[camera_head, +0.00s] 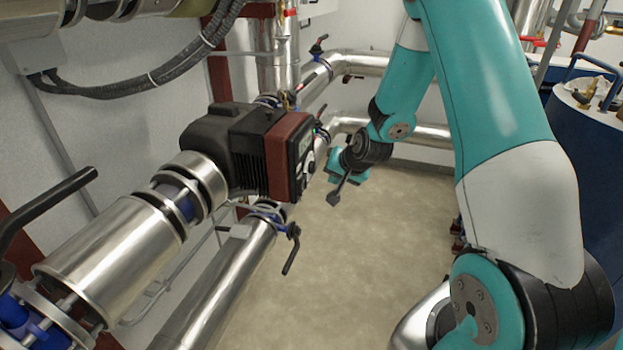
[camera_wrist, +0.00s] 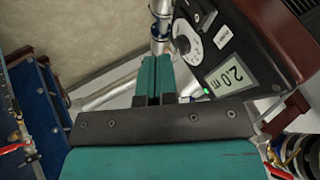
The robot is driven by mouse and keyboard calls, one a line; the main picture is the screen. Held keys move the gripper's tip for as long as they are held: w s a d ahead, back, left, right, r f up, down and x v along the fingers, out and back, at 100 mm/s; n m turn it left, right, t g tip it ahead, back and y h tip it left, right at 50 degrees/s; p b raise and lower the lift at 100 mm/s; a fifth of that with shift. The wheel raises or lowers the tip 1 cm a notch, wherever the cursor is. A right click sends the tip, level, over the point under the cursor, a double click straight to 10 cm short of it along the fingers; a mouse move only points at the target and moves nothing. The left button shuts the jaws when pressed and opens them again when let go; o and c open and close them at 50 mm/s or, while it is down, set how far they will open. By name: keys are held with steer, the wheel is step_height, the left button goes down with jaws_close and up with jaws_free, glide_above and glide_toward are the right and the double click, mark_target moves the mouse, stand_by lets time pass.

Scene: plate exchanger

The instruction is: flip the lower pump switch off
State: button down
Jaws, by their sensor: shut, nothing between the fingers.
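A pump (camera_head: 235,145) with a black body and a red-brown front housing sits on the pipes in the head view, its control face turned right. In the wrist view its control panel (camera_wrist: 212,62) shows a lit display reading 2.0 m, a round pale dial, and a small dark switch (camera_wrist: 203,12) near the top edge. The switch's position cannot be told. My gripper (camera_wrist: 155,62) is shut and empty, its teal fingers together left of the panel. In the head view my wrist is right of the pump, apart from it. I cannot tell whether the fingertips touch anything.
Metal pipes (camera_head: 130,255) run below and left of the pump. A valve with a black handle (camera_head: 291,250) hangs beneath it. A blue tank (camera_head: 590,150) stands at the right. The floor (camera_head: 350,270) right of the pump is clear.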

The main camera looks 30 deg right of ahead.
mark_target(303, 185)
steer(key=w+a+f+p, duration=0.2)
steer(key=w+f+p, duration=0.1)
steer(key=w+f, duration=0.2)
steer(key=shift+w+a+p, duration=0.2)
steer(key=shift+w+p, duration=0.15)
steer(key=shift+w, duration=0.9)
steer(key=shift+r, duration=0.1)
